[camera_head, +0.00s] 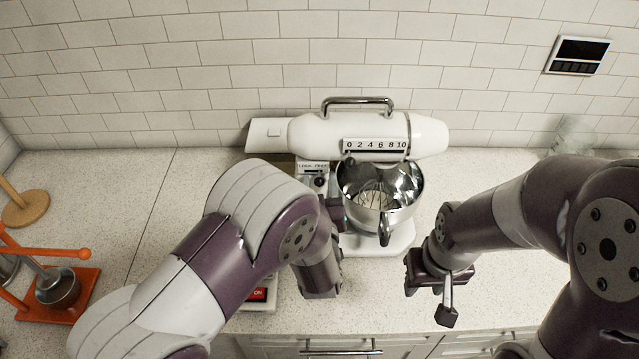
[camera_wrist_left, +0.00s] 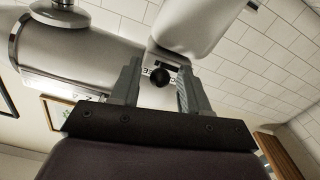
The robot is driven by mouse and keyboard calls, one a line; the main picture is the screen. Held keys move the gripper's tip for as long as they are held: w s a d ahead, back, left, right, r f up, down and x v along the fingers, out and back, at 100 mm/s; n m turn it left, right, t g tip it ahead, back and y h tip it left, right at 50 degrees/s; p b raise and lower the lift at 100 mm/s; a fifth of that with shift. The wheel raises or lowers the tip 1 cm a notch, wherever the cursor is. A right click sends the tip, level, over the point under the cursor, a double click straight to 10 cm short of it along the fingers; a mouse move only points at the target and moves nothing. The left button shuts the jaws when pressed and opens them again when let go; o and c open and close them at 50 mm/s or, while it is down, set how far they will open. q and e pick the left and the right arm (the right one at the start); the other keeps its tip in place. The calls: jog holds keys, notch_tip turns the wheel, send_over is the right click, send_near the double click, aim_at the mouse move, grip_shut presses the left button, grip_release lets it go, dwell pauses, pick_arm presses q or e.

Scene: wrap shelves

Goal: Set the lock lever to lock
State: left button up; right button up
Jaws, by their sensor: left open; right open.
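The white stand mixer (camera_head: 370,133) stands on the counter against the wall. Its label reading LOCK FREE (camera_head: 313,165) is on the neck, with the small dark lock lever knob (camera_head: 319,181) just below it. In the left wrist view the round black knob (camera_wrist_left: 160,77) shows between the two grey fingers of my left gripper (camera_wrist_left: 158,70), which is open. Whether a finger touches the knob I cannot tell. In the head view my left arm largely hides that gripper. My right gripper (camera_head: 446,295) is open and empty over the counter's front, right of the mixer.
A steel bowl (camera_head: 405,200) with a whisk sits under the mixer head. An orange stand (camera_head: 85,285) with a metal cup and a wooden piece (camera_head: 28,208) are at the left. A glass jar (camera_head: 574,135) stands at the back right.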

pick_arm(q)
grip_shut()
jog(key=shift+a+b, duration=0.35)
jog(key=shift+a, duration=1.05)
